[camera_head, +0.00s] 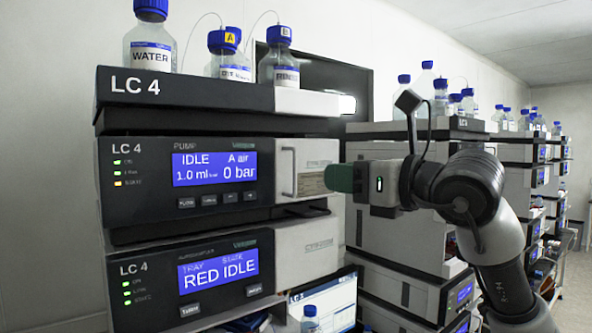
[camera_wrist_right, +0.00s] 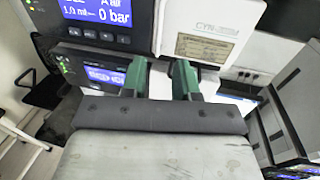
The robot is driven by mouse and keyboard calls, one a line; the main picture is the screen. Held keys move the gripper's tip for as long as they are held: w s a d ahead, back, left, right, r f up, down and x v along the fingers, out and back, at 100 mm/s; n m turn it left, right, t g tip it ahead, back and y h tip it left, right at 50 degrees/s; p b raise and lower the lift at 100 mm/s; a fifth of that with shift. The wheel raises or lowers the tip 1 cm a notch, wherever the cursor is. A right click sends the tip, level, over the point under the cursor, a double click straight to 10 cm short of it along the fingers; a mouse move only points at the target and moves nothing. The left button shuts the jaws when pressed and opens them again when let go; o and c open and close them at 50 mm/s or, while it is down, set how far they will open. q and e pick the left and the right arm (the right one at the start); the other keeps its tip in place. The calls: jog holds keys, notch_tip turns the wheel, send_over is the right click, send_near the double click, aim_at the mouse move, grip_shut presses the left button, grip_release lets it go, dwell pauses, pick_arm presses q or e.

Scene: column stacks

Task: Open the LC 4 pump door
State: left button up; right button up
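The LC 4 pump (camera_head: 185,180) is a dark unit with a blue screen reading IDLE and 0 bar. Its white door (camera_head: 318,155) is on the right side of the front and looks shut. A vertical handle (camera_head: 288,172) is on the door's left part. My right gripper (camera_head: 333,178) is in front of the door, to the right of the handle. In the right wrist view its two green fingers (camera_wrist_right: 161,75) are apart with nothing between them, and the door (camera_wrist_right: 208,35) is beyond them. My left gripper is not in view.
The LC 4 autosampler (camera_head: 190,275) sits below the pump, its screen reading RED IDLE. Capped bottles, including WATER (camera_head: 150,52), stand in the tray (camera_head: 180,90) on top. Another instrument stack (camera_head: 400,225) stands close behind my right arm.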

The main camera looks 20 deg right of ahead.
aim_at(296, 172)
jog(key=p+x, duration=0.4)
jog(key=x, duration=0.5)
jog(key=shift+a+r, duration=0.1)
jog(key=shift+w+a, duration=0.2)
jog(key=shift+w, duration=0.15)
grip_shut()
